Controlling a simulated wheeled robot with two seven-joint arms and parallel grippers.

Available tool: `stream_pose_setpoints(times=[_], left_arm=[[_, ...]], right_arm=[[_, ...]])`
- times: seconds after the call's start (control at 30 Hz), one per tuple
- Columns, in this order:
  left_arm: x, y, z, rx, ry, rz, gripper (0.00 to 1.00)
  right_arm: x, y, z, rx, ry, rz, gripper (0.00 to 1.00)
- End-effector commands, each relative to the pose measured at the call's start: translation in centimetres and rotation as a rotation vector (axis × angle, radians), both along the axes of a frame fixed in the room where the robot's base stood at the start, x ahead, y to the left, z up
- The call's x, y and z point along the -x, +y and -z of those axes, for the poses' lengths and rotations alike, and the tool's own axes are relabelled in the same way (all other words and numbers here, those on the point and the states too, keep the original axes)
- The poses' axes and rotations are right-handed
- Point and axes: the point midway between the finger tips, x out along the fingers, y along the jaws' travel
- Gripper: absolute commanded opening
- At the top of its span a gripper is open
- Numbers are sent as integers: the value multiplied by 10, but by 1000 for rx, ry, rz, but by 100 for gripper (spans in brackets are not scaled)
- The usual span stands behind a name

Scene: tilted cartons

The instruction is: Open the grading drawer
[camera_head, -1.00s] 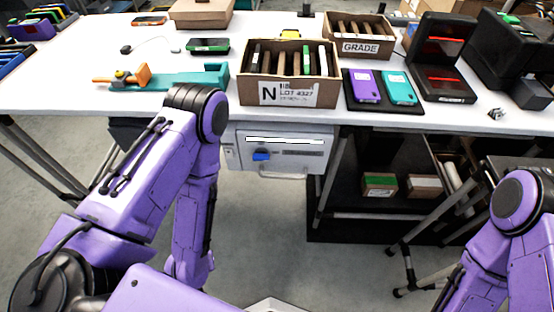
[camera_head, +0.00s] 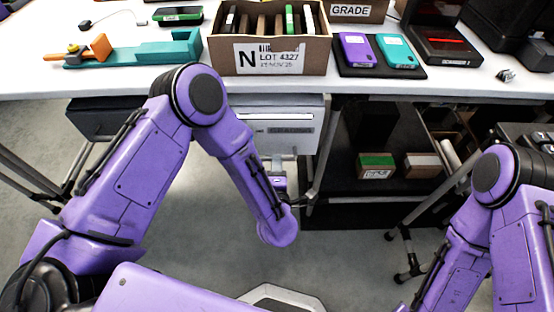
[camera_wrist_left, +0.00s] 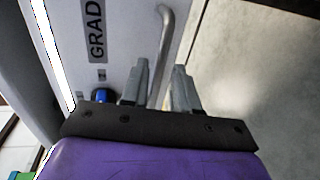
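The grading drawer (camera_head: 285,126) is a light grey front under the table edge, and it looks closed. In the left wrist view its front (camera_wrist_left: 125,35) carries a dark label reading "GRAD" (camera_wrist_left: 95,28), a blue knob (camera_wrist_left: 102,96) and a metal bar handle (camera_wrist_left: 167,30). My left gripper (camera_head: 281,162) is at the drawer's lower edge, partly hidden by my wrist in the head view. In the left wrist view its fingers (camera_wrist_left: 160,78) are apart, with the handle running between them. A gap shows beside the bar. My right arm is at lower right; its gripper is out of frame.
On the table above stand a carton marked N (camera_head: 270,57), a black pad (camera_head: 382,68) with purple and teal phones, and a teal fixture (camera_head: 150,52). A dark shelf (camera_head: 340,205) with small boxes is right of the drawer. The floor in front is clear.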

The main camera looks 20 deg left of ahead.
Motion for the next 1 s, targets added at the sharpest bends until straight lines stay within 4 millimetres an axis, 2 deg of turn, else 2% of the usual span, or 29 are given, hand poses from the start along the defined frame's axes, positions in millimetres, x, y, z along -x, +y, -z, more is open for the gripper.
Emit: stream_pose_setpoints(times=[0.1, 0.2, 0.5, 0.53, 0.6, 1.0], left_arm=[[-20, 7, 5, -1, 0, -4, 29], [-29, 10, 7, -1, 1, -4, 29], [-34, 11, 8, -4, 2, 0, 29], [-34, 11, 8, -4, 2, 0, 23], [-34, 11, 8, -4, 2, 0, 0], [-28, 7, 8, -3, 3, 2, 0]], right_arm=[[0, 0, 1, 0, 0, 0, 43], [0, 0, 1, 0, 0, 0, 43], [0, 0, 1, 0, 0, 0, 43], [0, 0, 1, 0, 0, 0, 43], [0, 0, 1, 0, 0, 0, 43], [0, 0, 0, 0, 0, 0, 43]])
